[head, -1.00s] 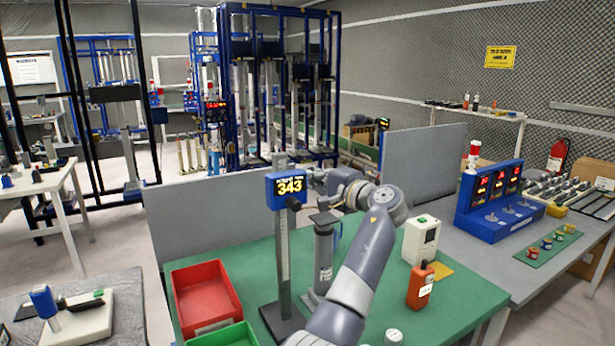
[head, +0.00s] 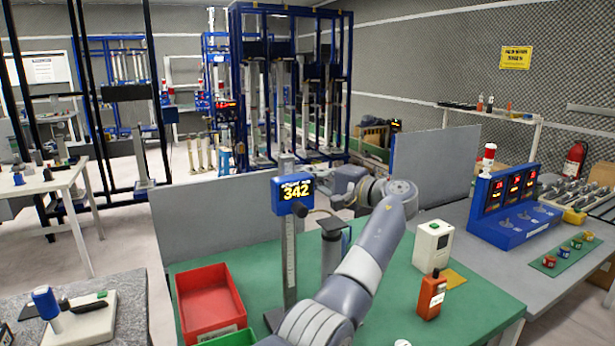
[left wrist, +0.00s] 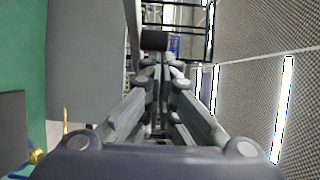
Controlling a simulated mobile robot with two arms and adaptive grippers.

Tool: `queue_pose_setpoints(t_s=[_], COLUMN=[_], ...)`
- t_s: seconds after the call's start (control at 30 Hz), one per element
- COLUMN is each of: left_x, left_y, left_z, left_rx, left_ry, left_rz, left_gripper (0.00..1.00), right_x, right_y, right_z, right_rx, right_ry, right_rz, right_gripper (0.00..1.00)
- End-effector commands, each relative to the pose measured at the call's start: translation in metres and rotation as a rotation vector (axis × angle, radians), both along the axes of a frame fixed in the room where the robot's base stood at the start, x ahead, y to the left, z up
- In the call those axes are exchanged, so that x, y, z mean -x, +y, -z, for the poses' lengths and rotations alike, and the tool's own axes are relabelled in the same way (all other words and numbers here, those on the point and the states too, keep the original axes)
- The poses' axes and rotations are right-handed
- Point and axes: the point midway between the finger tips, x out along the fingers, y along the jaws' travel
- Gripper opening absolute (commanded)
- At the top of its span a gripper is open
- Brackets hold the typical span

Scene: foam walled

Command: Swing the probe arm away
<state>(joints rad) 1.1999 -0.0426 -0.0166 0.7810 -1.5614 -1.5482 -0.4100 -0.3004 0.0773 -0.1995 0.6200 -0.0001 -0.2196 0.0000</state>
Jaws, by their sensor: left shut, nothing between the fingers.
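A gauge stand with a grey scaled post (head: 289,258) and a blue display head (head: 291,193) reading 342 stands on the green mat. A thin dark curved piece (head: 322,212) shows just right of the head; I cannot tell surely whether it is the probe arm. My left gripper (head: 318,183) is behind and right of the display head, its fingers pointing left; contact cannot be told. In the left wrist view the fingers of my left gripper (left wrist: 160,72) are closed together with nothing between them. My right gripper is not in view.
A grey cylinder (head: 331,250) stands close right of the post, partly behind my arm. A low grey panel (head: 215,222) stands behind the mat.

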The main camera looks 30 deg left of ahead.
Motion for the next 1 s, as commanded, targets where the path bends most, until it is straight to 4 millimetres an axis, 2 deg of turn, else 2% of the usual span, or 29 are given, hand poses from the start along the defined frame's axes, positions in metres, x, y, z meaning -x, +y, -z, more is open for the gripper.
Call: queue_pose_setpoints(t_s=[0.63,1.0], left_x=[0.009,0.013], left_y=[0.019,0.028], left_z=[0.001,-0.001], left_rx=[0.0,-0.001], left_ry=[0.001,0.001], left_rz=[0.009,-0.094], left_gripper=[0.0,0.0], right_x=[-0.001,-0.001], right_y=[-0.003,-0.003], right_z=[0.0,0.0], right_rx=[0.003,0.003], right_ry=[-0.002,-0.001], right_rz=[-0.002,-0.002], right_gripper=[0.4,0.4])
